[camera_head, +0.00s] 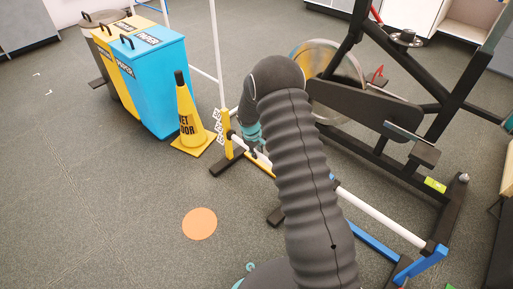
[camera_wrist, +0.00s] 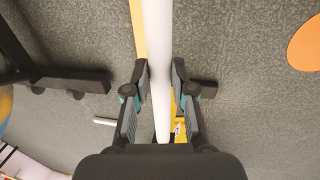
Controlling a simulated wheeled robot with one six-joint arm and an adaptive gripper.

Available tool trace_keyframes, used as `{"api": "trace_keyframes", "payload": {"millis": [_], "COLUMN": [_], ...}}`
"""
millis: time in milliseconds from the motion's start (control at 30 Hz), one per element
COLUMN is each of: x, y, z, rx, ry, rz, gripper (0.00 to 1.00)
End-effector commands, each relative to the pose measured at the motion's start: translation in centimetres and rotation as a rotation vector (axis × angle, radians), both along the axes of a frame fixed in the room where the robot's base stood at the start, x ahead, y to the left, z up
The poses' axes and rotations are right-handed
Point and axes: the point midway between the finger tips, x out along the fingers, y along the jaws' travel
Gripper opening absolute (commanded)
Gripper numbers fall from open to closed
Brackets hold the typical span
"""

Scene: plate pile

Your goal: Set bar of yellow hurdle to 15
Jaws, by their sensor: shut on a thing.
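The yellow hurdle shows a yellow upright (camera_head: 226,133) left of my arm in the head view, with a dark foot on the floor. Its yellow lower rail (camera_wrist: 138,28) runs beside the white bar (camera_wrist: 160,70) in the wrist view. My gripper (camera_wrist: 163,72) is shut on this white bar, with one finger on each side of it. In the head view my gripper (camera_head: 252,142) is close to the yellow upright, partly hidden by my arm. Most of the hurdle is hidden behind the arm, and the height marks cannot be read.
A blue hurdle (camera_head: 427,264) with a white bar (camera_head: 380,216) stands at the lower right. A yellow wet-floor cone (camera_head: 190,119) and a blue paper bin (camera_head: 155,85) stand left. A black exercise machine (camera_head: 365,100) stands behind. An orange disc (camera_head: 200,224) lies on open floor.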

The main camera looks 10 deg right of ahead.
Motion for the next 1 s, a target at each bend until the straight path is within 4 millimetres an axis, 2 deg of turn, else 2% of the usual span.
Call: {"api": "trace_keyframes", "payload": {"millis": [33,100,300,767,800,867,900,1000], "x": [-0.1,-0.1,0.0,-0.1,-0.1,-0.1,-0.1,-0.1], "y": [-0.1,-0.1,-0.1,-0.2,-0.2,-0.1,-0.1,0.0], "z": [-2.0,-3.3,-5.6,-6.4,-6.4,-6.4,-6.4,-6.3], "rx": [-0.001,-0.001,-0.001,-0.001,0.0,0.0,0.0,0.0], "ry": [0.003,0.003,0.002,0.003,0.003,0.004,0.004,0.002], "rz": [-0.001,-0.001,0.0,-0.002,-0.002,-0.002,-0.001,0.001], "gripper": [0.0,0.0,0.0,0.0,0.29,0.44,0.5,0.5]}}
